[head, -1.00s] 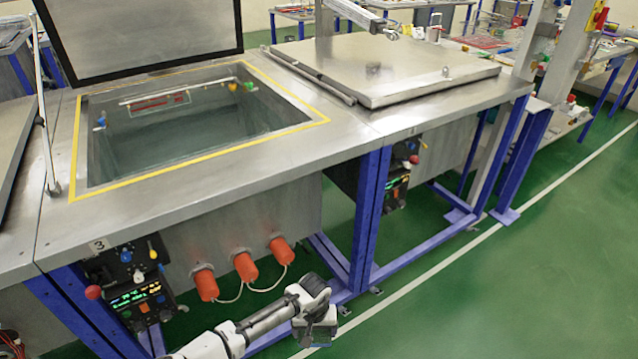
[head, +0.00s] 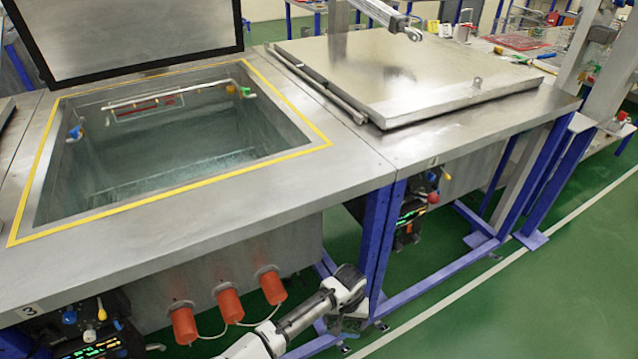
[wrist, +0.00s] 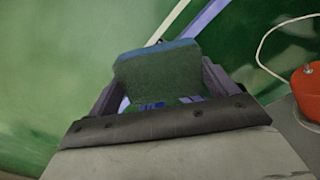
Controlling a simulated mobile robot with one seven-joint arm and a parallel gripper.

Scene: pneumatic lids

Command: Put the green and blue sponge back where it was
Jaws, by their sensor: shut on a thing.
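The green and blue sponge (wrist: 158,77) is between the fingers of my gripper (wrist: 160,95) in the wrist view. Its green face is toward the camera and a blue strip runs along its far edge. My gripper is shut on it. In the head view my gripper (head: 347,318) is low in front of the bench, right of the orange caps and near a blue leg. The sponge is small and partly hidden there. The place where the sponge was before cannot be told from these frames.
An open tank (head: 180,150) with a yellow border is sunk in the steel bench, its lid (head: 130,35) raised. A closed lid (head: 400,75) covers the tank to the right. Orange caps (head: 229,305) stick out below the bench. Green floor (head: 520,310) at the right is clear.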

